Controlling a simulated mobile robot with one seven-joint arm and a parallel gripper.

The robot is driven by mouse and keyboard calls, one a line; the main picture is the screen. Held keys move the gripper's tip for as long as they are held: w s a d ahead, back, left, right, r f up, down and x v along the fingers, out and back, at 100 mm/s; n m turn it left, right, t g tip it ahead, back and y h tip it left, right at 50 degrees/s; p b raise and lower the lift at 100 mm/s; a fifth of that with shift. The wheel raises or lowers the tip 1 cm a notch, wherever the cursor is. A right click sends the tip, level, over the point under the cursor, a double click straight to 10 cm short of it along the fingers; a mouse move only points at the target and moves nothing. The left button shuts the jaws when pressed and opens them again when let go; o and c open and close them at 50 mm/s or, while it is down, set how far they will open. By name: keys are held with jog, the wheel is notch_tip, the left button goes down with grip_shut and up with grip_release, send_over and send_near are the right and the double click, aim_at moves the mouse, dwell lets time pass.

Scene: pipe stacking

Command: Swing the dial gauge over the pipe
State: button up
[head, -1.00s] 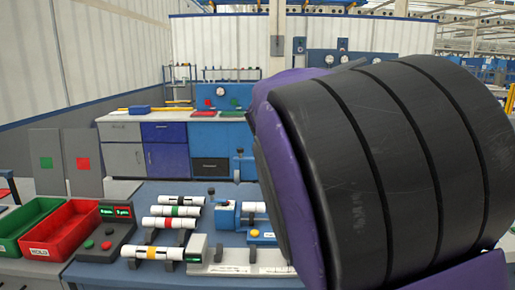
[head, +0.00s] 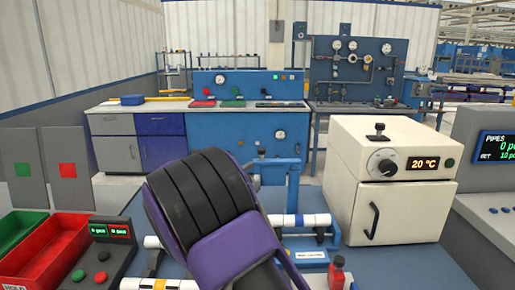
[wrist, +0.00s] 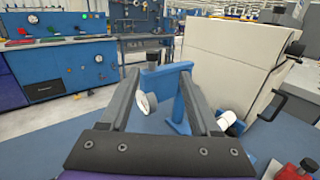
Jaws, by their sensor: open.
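The dial gauge's round white dial (wrist: 148,102) shows edge-on in the wrist view, hanging below a blue swing arm on a blue stand (wrist: 178,118). A black knob (wrist: 153,60) tops the arm's near end. In the head view the same blue stand (head: 293,180) and black knob (head: 261,153) rise behind my arm. My gripper (wrist: 159,78) is open and empty, its fingers appearing on either side of the knob and dial; contact cannot be told. A white pipe (head: 302,220) lies in holders right of my arm; its end shows in the wrist view (wrist: 228,120).
A cream oven (head: 395,185) reading 20 °C stands close on the right. Red (head: 50,255) and green bins and a button box (head: 105,245) are at left. My arm hides the bench's middle.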

jog(key=w+a+f, duration=0.1)
jog(key=f, duration=0.1)
send_over(276, 170)
jog(key=w+a, duration=0.3)
jog(key=shift+w+r+n+b, duration=0.2)
jog(key=shift+r+n+b, duration=0.05)
jog(key=shift+n+b, duration=0.1)
grip_shut()
jog(key=shift+a, duration=0.1)
dwell(1.1)
